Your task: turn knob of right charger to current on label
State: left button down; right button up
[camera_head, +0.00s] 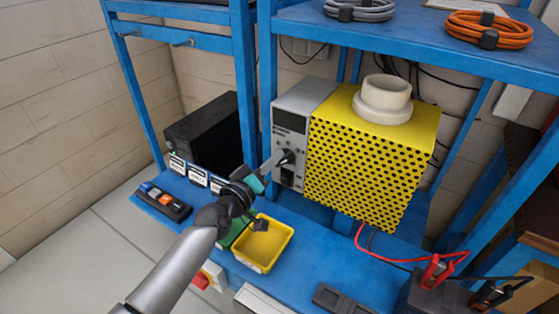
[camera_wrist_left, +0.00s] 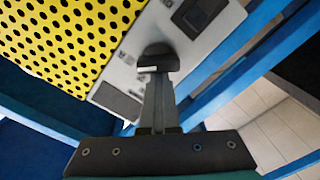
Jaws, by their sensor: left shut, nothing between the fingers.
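The right charger is a grey unit with a grey front panel (camera_head: 291,140) next to a yellow perforated housing. In the left wrist view the knob (camera_wrist_left: 158,56) sits right at the fingertips. My left gripper (camera_head: 277,159) is shut with nothing in it, its tips at the knob; I cannot tell whether they touch it. The label's text and the display are unreadable. My right gripper is out of view.
The yellow perforated housing (camera_head: 362,165) carries a white ring-shaped part (camera_head: 384,100). A black box (camera_head: 207,135) stands left, with several white cards in front. A yellow tray (camera_head: 263,243) lies below my arm. Red cable and clamps (camera_head: 437,270) lie right. Blue posts flank the charger.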

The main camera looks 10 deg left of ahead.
pick_arm(q)
jog(key=shift+w+d+r, duration=0.1)
jog(key=shift+d+r, duration=0.15)
jog(key=shift+r, duration=0.2)
jog(key=shift+w+d+r, duration=0.1)
jog(key=shift+d+r, duration=0.1)
jog(key=shift+r, duration=0.25)
jog(key=shift+s+a, duration=0.15)
jog(key=shift+s, duration=0.15)
jog(key=shift+s+f+p, duration=0.1)
jog(key=shift+s+p, duration=0.25)
jog(key=p+v, duration=0.1)
jog(key=v, duration=0.5)
jog(key=shift+a+f, duration=0.3)
jog(key=shift+s, duration=0.1)
